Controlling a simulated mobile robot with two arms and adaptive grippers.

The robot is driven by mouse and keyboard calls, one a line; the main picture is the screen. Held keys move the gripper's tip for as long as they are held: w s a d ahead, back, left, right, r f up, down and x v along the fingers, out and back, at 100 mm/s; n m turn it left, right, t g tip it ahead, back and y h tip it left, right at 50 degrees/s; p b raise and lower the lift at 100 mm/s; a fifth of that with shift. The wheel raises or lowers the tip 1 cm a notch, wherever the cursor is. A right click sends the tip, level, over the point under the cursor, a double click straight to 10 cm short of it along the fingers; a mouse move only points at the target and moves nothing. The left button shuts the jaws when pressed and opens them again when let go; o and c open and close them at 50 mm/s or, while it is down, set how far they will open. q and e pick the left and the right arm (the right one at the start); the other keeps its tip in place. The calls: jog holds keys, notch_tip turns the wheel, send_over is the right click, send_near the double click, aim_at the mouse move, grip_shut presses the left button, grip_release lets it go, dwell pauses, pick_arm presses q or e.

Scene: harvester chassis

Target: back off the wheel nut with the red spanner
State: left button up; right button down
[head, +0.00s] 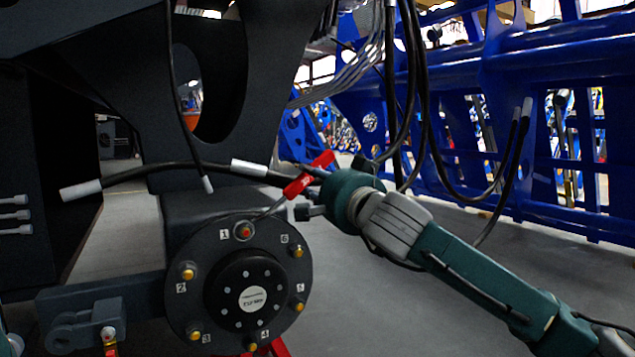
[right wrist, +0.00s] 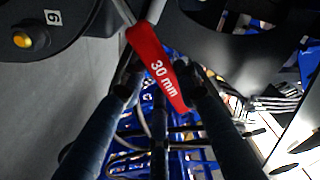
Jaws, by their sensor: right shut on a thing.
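The red spanner has a red handle (head: 301,184) and a grey shaft that slopes down left to the hub. The handle, marked 30 mm, also shows in the right wrist view (right wrist: 153,57). My right gripper (head: 318,186) is shut on this handle; its two fingers lie either side of it in the right wrist view (right wrist: 163,80). The spanner's head is at the wheel nut (head: 244,232) beside label 1, reddish where the others are yellow. The head appears to be around this nut; how deep it sits I cannot tell. My left gripper is out of view.
A black hose with a white sleeve (head: 249,168) passes just above the spanner. Dark chassis plates stand behind. A blue frame (head: 460,75) with hanging cables fills the right.

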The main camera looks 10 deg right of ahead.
jog(key=d+b+v, duration=0.1)
jog(key=b+v, duration=0.4)
jog(key=v, duration=0.6)
jog(key=shift+s+d+b, duration=0.2)
jog(key=shift+s+b, duration=0.1)
jog(key=shift+b, duration=0.05)
dwell(0.7)
jog(key=shift+w+r, duration=0.1)
jog(key=shift+w, duration=0.05)
dwell(1.2)
